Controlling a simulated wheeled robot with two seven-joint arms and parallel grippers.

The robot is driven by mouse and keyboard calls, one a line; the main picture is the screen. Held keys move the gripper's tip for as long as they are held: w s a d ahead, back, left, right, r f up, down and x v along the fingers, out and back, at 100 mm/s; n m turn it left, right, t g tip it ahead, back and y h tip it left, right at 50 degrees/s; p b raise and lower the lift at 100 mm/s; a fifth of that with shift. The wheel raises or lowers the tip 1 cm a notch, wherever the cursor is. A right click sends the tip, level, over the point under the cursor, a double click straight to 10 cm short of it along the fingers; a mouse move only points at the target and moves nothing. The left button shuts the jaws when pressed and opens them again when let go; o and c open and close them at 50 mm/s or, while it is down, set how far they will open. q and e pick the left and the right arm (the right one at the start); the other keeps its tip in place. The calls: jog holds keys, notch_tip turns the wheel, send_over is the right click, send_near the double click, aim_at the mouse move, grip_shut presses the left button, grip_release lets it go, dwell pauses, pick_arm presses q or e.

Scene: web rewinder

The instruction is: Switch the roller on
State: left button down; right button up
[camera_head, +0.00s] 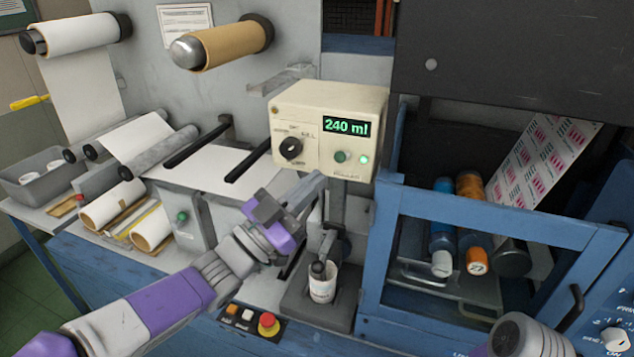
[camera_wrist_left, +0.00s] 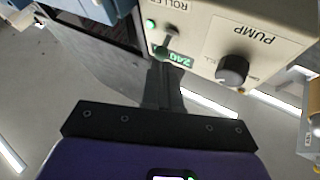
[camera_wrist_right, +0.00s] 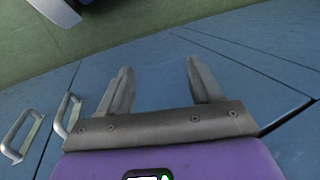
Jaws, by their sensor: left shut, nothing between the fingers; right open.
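In the left wrist view the black knob (camera_wrist_left: 232,69) is by the word PUMP, and the switch (camera_wrist_left: 165,46) and lamp (camera_wrist_left: 150,24) are by ROLLER. My left gripper (camera_head: 319,182) is shut and empty, just below the box front. In the left wrist view its fingertips (camera_wrist_left: 164,67) point at the switch; I cannot tell whether they touch. My right gripper (camera_wrist_right: 158,75) is open and empty.
A red emergency button (camera_head: 268,321) is at the front edge. A blue frame (camera_head: 500,226) stands to the right. Blue panels with handles (camera_wrist_right: 62,116) lie near my right gripper.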

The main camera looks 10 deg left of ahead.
pick_arm(q)
jog(key=r+v, duration=0.1)
jog(key=v, duration=1)
jog(key=shift+s+a, duration=0.2)
jog(key=shift+s, duration=0.3)
jog(key=shift+r, duration=0.1)
